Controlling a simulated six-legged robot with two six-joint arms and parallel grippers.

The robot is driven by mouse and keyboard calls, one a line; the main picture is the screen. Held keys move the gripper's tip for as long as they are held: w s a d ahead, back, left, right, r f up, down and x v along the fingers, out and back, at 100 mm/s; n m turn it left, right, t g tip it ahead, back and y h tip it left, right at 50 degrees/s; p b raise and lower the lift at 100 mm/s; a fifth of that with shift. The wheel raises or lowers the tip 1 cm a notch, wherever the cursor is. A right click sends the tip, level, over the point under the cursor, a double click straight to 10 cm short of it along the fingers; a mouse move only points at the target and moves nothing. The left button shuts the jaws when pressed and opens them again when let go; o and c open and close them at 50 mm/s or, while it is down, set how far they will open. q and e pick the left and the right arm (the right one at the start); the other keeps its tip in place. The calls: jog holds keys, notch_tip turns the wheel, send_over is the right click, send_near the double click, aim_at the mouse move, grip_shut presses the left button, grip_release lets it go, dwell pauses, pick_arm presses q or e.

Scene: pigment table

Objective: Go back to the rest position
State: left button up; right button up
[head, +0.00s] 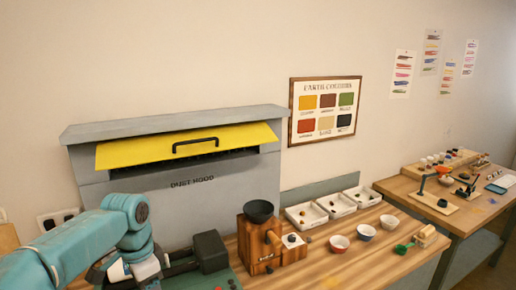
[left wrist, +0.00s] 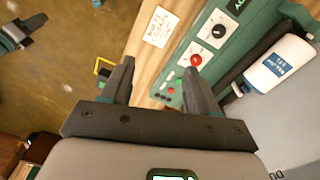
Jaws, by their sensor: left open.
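My left arm (head: 75,245) reaches in from the lower left of the head view, in front of the dust hood. Its gripper is not clearly visible there. In the left wrist view my left gripper (left wrist: 158,70) is open, with nothing between its fingers. It hangs over the table's front edge, beside a green control panel (left wrist: 178,68) with a red button and a black knob. A teal and dark part (left wrist: 20,34) at the upper left of the left wrist view looks like my right arm's end; its jaws cannot be made out.
The grey dust hood (head: 225,195) has a yellow flap (head: 130,152). A wooden grinder (head: 258,250), white trays (head: 307,224), small bowls (head: 339,243) and a green scoop (head: 403,248) stand to the right. A white bottle (left wrist: 283,62) is near the panel. Open floor (left wrist: 70,50) lies left in the left wrist view.

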pick_arm(q)
jog(key=s+d+f+n+h, duration=0.1)
jog(key=s+d+f, duration=0.15)
jog(key=f, duration=0.55)
jog(key=s+d+f+n+h, duration=0.1)
jog(key=d+f+n, duration=0.15)
jog(key=f, duration=0.45)
jog(key=s+d+f+n+h, duration=0.1)
jog(key=s+d+f, duration=0.15)
jog(key=f, duration=0.55)
jog(key=s+d+f+n, duration=0.2)
jog(key=s+f+n, duration=0.1)
jog(key=s+f, duration=0.4)
jog(key=s+d+f+n, duration=0.2)
jog(key=s+f+n, duration=0.15)
jog(key=s, duration=0.65)
notch_tip(320, 180, down, 11)
jog(key=s+b, duration=0.1)
jog(key=b, duration=0.9)
jog(key=shift+t+h, duration=0.3)
pick_arm(e)
notch_tip(320, 180, down, 10)
jog(key=shift+w, duration=0.2)
jog(key=shift+w, duration=0.1)
pick_arm(q)
jog(key=shift+s, duration=0.1)
